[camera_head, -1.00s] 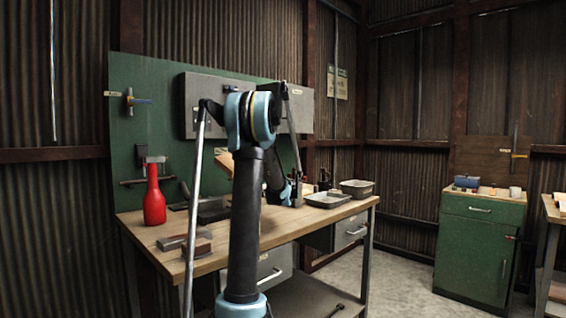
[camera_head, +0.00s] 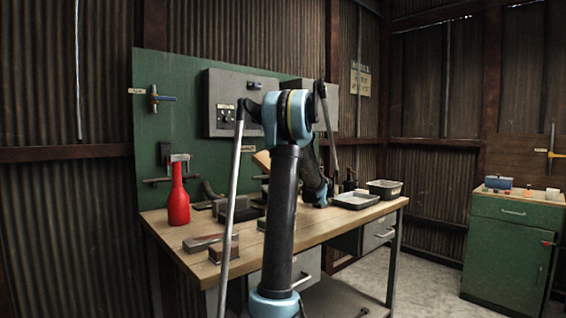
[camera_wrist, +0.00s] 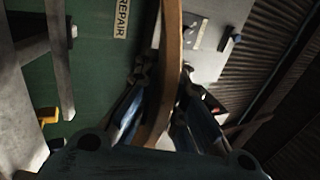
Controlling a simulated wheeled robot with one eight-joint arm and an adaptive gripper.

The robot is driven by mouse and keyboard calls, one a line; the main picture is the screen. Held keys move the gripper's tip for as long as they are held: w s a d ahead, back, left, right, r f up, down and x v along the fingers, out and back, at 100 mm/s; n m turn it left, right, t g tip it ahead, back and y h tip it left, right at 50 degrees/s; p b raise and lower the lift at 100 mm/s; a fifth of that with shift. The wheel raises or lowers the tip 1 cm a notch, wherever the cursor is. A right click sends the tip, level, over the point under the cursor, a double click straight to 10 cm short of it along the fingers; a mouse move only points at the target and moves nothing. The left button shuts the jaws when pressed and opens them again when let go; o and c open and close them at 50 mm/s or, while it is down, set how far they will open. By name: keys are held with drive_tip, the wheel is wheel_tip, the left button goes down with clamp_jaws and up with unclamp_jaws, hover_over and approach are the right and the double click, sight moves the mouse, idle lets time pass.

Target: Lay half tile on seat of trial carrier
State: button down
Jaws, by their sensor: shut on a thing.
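My gripper (camera_wrist: 163,82) is shut on a curved brown piece (camera_wrist: 168,50), which looks like the half tile, seen nearly edge-on in the wrist view. Its lower end runs down between the two blue-grey fingers. In the head view a tan bit of it (camera_head: 262,159) shows left of my arm, above the bench; the arm hides most of the gripper there. I cannot make out the trial carrier or its seat in either view.
A wooden workbench (camera_head: 190,232) stands ahead, with a red bottle (camera_head: 178,195), metal blocks (camera_head: 203,242) and trays (camera_head: 356,200) on it. A grey control box (camera_head: 222,90) hangs on the green board (camera_head: 165,75) behind. A green cabinet (camera_head: 505,250) stands at right.

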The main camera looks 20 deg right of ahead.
drive_tip(key=shift+w+a+f, duration=0.1)
drive_tip(key=shift+w+f, duration=0.2)
drive_tip(key=shift+f, duration=0.4)
drive_tip(key=shift+w+a+f, duration=0.15)
drive_tip(key=shift+w+f, duration=0.1)
drive_tip(key=shift+f, duration=0.45)
drive_tip(key=shift+w+a+f, duration=0.1)
drive_tip(key=shift+w+f, duration=0.2)
drive_tip(key=shift+f, duration=1.35)
drive_tip(key=c, duration=1.6)
unclamp_jaws()
